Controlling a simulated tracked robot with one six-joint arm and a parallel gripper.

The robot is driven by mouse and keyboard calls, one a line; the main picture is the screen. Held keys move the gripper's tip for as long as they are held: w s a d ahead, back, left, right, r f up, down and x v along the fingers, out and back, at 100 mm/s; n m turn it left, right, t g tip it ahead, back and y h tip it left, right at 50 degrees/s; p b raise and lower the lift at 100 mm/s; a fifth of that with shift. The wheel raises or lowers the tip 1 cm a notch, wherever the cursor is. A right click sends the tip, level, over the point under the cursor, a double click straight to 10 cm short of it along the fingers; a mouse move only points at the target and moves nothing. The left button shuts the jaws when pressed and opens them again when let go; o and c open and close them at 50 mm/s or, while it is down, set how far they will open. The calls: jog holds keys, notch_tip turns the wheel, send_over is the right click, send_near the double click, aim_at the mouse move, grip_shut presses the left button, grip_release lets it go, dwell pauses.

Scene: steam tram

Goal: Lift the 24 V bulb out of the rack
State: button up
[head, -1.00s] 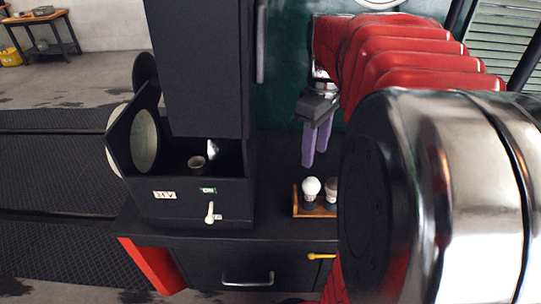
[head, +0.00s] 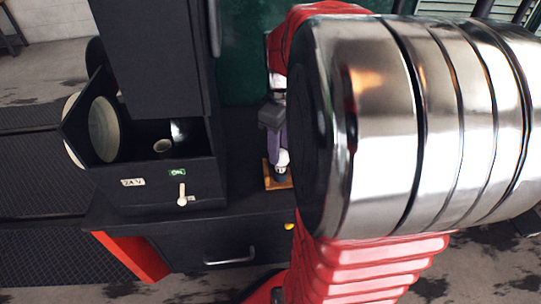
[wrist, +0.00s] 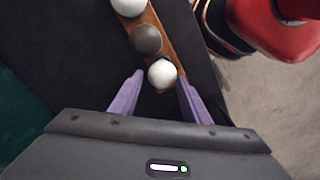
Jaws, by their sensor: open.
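The wooden rack (head: 269,181) stands on the dark worktop, mostly hidden by my arm in the head view. In the wrist view the rack (wrist: 154,22) runs diagonally and holds a white bulb (wrist: 130,6), a dark-topped one (wrist: 146,39) and another white bulb (wrist: 162,75) at the near end. No marking on them is readable, so I cannot tell which is the 24 V bulb. My gripper (wrist: 160,76) is open, its purple fingers on either side of the near white bulb, with gaps visible. In the head view my gripper (head: 278,148) is low over the rack beside a white bulb (head: 282,159).
Left of the rack stands a black lamp box (head: 165,182) with a "24 V" label (head: 133,182), a green "ON" label, a pale lever (head: 182,195) and a socket (head: 162,147) inside. A tall black column (head: 152,60) rises behind it. A drawer handle (head: 230,257) is below.

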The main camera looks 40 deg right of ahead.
aim_at(281, 161)
jog(key=shift+f, duration=0.1)
jog(key=shift+s+a+f, duration=0.1)
jog(key=shift+f, duration=1.15)
jog(key=shift+s+f, duration=0.1)
jog(key=shift+f, duration=1.15)
jog(key=shift+c, duration=0.5)
jog(key=c, duration=0.6)
